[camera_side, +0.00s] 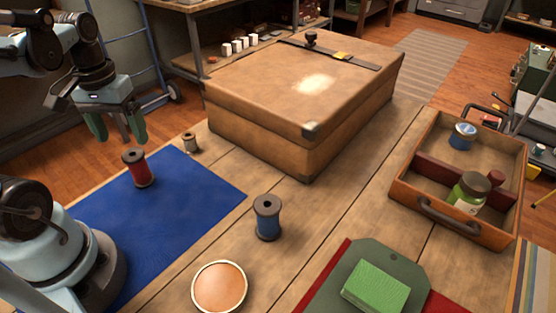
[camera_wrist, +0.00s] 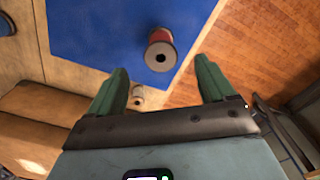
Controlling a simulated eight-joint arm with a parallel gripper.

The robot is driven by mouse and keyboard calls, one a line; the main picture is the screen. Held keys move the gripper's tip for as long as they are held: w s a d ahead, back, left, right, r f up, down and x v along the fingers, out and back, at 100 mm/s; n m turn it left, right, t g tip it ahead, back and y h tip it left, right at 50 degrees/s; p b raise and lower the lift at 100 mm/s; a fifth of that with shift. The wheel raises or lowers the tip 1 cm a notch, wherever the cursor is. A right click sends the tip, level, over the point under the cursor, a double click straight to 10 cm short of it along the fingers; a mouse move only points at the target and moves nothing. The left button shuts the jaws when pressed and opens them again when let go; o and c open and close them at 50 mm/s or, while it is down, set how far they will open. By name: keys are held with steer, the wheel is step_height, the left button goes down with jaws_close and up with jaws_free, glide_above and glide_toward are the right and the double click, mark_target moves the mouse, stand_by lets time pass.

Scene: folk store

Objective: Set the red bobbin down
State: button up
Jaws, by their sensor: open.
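The red bobbin (camera_side: 139,169) stands upright on the blue mat (camera_side: 200,190), near the mat's far edge. In the wrist view the red bobbin (camera_wrist: 161,53) shows end-on on the blue mat (camera_wrist: 110,40), ahead of the fingers. My gripper (camera_side: 117,128) is open and empty, above the bobbin and a little to its left in the side view. In the wrist view its two green fingers (camera_wrist: 163,85) are spread apart with a gap between them and nothing held.
A small pale spool (camera_side: 190,142) stands just off the mat's far corner. A large brown case (camera_side: 300,95) stands behind. A blue bobbin (camera_side: 267,217), a round coaster (camera_side: 219,287), a green block (camera_side: 376,286) and a divided tray (camera_side: 415,198) are to the right.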

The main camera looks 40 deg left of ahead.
steer(key=w+d+r+m+t, duration=0.1)
steer(key=w+d+m+t, duration=0.5)
steer(key=d, duration=0.5)
steer(key=w+t, duration=0.1)
steer(key=w, duration=0.1)
steer(key=shift+w+d+r+m, duration=0.3)
steer(key=shift+d, duration=0.1)
